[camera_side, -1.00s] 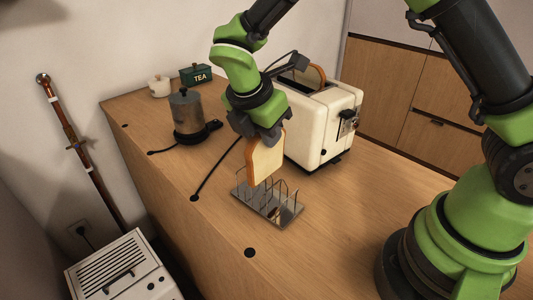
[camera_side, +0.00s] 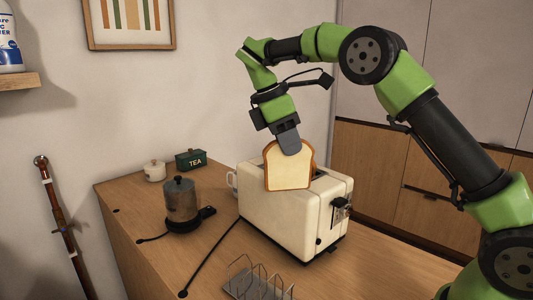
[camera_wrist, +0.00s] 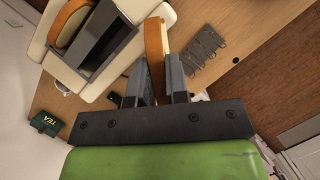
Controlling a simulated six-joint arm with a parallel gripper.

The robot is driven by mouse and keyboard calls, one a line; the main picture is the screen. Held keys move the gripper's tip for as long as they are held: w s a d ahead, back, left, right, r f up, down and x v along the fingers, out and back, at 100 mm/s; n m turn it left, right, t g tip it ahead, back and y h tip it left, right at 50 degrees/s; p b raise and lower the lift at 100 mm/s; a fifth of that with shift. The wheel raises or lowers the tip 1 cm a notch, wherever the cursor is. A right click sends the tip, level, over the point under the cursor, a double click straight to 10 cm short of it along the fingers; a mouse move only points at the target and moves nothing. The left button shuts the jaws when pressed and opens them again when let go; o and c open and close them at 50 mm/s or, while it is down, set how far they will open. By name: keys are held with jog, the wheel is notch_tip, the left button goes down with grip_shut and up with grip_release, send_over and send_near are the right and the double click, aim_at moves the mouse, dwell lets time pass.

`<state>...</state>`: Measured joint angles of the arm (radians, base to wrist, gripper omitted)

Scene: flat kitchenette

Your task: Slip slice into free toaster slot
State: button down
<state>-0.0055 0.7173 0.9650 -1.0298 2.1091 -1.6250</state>
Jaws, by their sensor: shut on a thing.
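My gripper (camera_side: 290,150) is shut on a slice of white bread with a brown crust (camera_side: 288,172), held upright by its top edge. The slice hangs in front of the top of the cream toaster (camera_side: 290,218) in the side view. In the wrist view my gripper (camera_wrist: 157,82) holds the slice (camera_wrist: 154,45) edge-on, beside the toaster (camera_wrist: 37,44) and apart from the slots. There, one slot holds another slice (camera_wrist: 68,22); the slot nearer the held slice looks empty and dark (camera_wrist: 100,42). The held slice hides much of the toaster top in the side view.
A metal toast rack (camera_side: 258,285) stands in front of the toaster, looking empty. Counter (camera_side: 370,262) to the right is clear.

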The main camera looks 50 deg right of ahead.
aim_at(307, 142)
jog(key=d+m+y, duration=0.1)
jog(key=m, duration=0.2)
jog(key=s+d+m+g+y, duration=0.1)
jog(key=m, duration=0.3)
jog(key=s+d+m+y, duration=0.1)
jog(key=m, duration=0.3)
jog(key=shift+s+f+g+y, duration=0.1)
jog(key=shift+f+g+y, duration=0.2)
jog(key=shift+y, duration=0.1)
jog(key=w+d+r+n+t, duration=0.25)
jog(key=w+n+t, duration=0.2)
jog(key=n, duration=1.35)
jog(key=w+d+r+n+t, duration=0.2)
jog(key=w+d+n+t, duration=0.3)
jog(key=n, duration=1.3)
notch_tip(307, 142, down, 8)
jog(key=a, duration=0.2)
jog(key=shift+w+a+f+m+g+h, duration=0.25)
jog(key=shift+w+m+g+h, duration=0.05)
jog(key=shift+g+h, duration=0.1)
